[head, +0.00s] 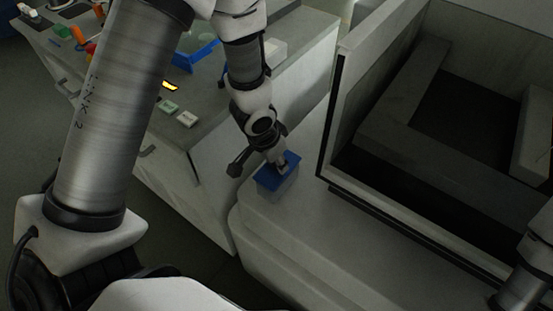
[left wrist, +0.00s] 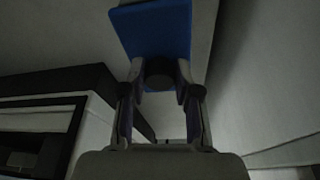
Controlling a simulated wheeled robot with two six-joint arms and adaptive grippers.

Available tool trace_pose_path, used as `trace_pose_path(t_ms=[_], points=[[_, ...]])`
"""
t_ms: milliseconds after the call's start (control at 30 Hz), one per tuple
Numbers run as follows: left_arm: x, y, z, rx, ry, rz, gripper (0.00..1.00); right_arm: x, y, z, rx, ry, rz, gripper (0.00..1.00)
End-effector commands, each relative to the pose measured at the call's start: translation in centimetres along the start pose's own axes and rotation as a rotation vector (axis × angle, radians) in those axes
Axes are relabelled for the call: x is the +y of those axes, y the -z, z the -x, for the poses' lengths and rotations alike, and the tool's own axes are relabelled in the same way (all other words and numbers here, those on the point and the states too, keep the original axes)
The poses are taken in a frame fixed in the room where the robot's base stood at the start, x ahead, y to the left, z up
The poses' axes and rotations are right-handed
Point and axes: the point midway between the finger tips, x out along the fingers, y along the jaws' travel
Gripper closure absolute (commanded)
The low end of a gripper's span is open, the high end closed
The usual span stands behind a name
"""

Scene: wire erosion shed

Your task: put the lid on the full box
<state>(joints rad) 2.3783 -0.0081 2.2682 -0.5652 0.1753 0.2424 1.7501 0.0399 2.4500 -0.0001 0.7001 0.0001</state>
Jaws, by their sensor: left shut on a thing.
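My left gripper (head: 282,165) is shut on the knob from above. In the left wrist view, the fingers of my left gripper (left wrist: 160,80) close on the knob, with the blue lid (left wrist: 155,32) beyond. The inside of the box is hidden. My right gripper is out of view.
The machine's open tank (head: 335,130) has a tall wall just right of the box. A grey bench (head: 220,100) with small labelled blocks (head: 187,118), a blue holder (head: 195,55) and orange items stands to the left. The ledge (head: 310,225) in front of the box is clear.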

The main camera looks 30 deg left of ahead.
Motion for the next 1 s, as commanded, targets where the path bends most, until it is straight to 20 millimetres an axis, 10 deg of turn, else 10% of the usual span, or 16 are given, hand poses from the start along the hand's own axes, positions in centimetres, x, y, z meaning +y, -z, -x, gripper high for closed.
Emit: trace_pose_path(t_ms=[800, 833, 900, 1000], points=[[0.0, -0.23, -0.84, 0.0, 0.0, 0.001, 1.0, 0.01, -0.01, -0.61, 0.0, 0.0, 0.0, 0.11], [0.0, -0.23, -0.84, 0.0, 0.0, 0.001, 0.65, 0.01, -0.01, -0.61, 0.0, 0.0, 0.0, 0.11], [0.0, -0.23, -0.84, 0.0, 0.0, 0.001, 0.4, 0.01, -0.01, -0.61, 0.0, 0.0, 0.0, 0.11], [0.0, -0.23, -0.84, 0.0, 0.0, 0.001, 0.39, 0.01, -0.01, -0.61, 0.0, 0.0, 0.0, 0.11]])
